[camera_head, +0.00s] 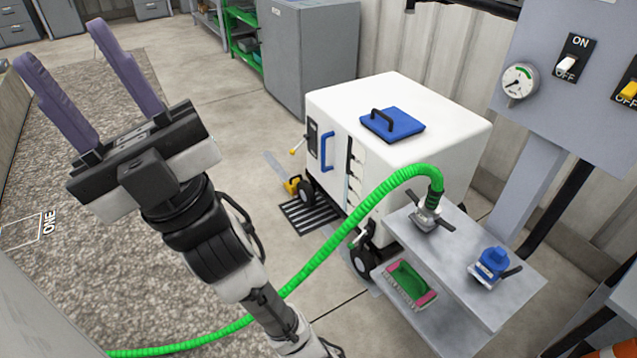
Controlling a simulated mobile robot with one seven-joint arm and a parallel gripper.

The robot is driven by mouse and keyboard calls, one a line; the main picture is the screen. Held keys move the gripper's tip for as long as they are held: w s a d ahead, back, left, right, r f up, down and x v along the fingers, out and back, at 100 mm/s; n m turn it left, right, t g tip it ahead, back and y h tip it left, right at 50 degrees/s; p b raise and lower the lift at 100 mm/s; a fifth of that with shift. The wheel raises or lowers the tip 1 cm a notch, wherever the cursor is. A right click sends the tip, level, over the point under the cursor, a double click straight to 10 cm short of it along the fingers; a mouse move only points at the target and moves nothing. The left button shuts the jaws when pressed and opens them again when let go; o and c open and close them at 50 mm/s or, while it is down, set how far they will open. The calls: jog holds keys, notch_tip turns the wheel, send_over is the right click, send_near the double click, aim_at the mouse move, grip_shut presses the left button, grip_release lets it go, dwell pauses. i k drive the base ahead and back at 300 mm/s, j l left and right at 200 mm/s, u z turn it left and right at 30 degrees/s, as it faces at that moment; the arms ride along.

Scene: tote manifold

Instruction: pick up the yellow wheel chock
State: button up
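The yellow wheel chock (291,186) is small in the picture. It sits on the floor at the left side of the front wheel of the white cart (400,120); I cannot tell whether it touches the wheel. My gripper (62,45) is raised at the upper left, with its two purple fingers spread apart and nothing between them. It is well apart from the chock, to its left in the picture.
A green hose (330,245) runs from a grey shelf stand (510,275) across the floor behind my arm. A dark floor grate (312,214) lies just below the chock. Grey cabinets (310,50) stand behind.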

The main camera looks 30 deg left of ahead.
aim_at(291, 186)
jog(key=j+u, duration=0.1)
jog(key=u, duration=0.35)
jog(key=i+j+u, duration=0.6)
jog(key=i+j, duration=0.3)
jog(key=i, duration=0.2)
jog(key=i+j+u, duration=0.1)
jog(key=i+j, duration=0.25)
jog(key=i, duration=0.15)
jog(key=i+j, duration=0.25)
jog(key=i, duration=0.2)
jog(key=i+j+u, duration=0.1)
jog(key=i+j, duration=0.2)
jog(key=i, duration=0.2)
